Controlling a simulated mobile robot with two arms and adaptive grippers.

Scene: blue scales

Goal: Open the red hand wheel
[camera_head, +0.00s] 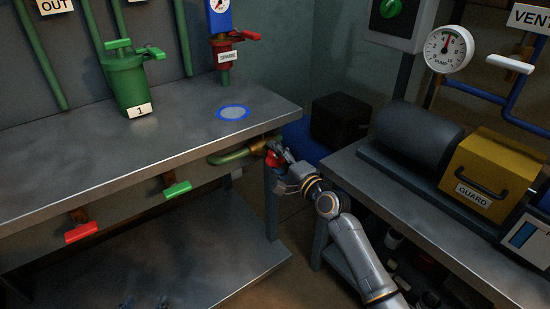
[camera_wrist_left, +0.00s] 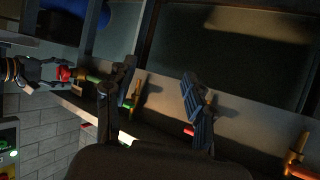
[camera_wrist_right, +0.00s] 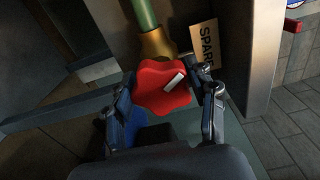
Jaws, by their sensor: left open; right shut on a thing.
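The red hand wheel (camera_wrist_right: 165,88) is a lobed knob with a white mark, on a brass valve (camera_wrist_right: 155,45) at the end of a green pipe. In the head view, the wheel (camera_head: 273,158) sits just below the right end of the bench, partly hidden by my right gripper (camera_head: 282,166). In the right wrist view, my right gripper's fingers stand on either side of the wheel and are shut on it. My left gripper (camera_wrist_left: 148,88) is open and empty in its wrist view, with the bench front and its levers beyond the fingers.
Red (camera_head: 82,232) and green (camera_head: 177,189) levers stick out below the bench (camera_head: 60,185). A SPARE tag (camera_wrist_right: 205,45) hangs beside the valve. A second bench at right holds a grey motor (camera_head: 412,137) and a yellow guard box (camera_head: 490,172). A dark box (camera_head: 340,118) stands behind.

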